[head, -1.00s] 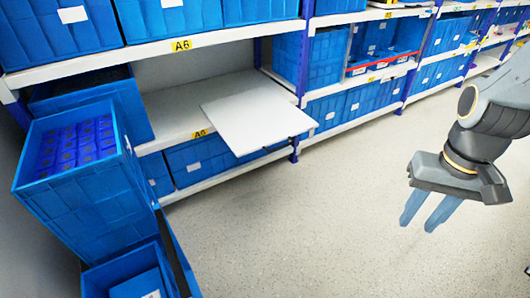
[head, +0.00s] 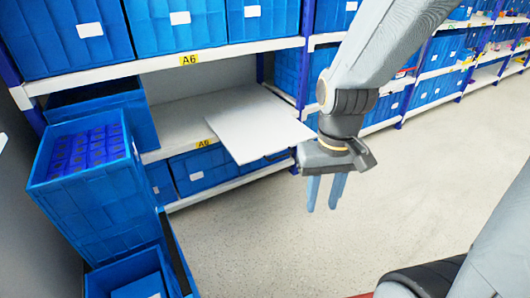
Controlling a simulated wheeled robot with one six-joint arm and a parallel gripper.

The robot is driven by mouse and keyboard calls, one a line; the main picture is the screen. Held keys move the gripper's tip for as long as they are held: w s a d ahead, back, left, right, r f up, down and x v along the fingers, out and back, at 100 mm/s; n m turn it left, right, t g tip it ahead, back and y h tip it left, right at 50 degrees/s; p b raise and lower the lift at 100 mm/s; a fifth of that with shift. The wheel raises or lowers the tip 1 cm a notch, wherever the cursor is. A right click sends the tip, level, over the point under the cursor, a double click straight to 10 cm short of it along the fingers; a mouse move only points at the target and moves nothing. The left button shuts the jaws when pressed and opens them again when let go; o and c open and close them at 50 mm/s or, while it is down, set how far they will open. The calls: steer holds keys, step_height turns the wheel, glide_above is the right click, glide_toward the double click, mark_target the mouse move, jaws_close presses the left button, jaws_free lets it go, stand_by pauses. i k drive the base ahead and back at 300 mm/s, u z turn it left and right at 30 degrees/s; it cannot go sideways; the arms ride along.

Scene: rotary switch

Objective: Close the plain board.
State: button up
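The plain board (head: 255,125) is a flat, light grey-white panel at the A6 shelf.
Blue bins (head: 200,168) stand below the board, and more fill the shelf (head: 130,68) above it. A tall blue bin (head: 85,185) with small blue items stands at left. The floor (head: 270,240) in front is clear.

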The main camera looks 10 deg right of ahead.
mark_target(251, 132)
steer(key=i, duration=0.9)
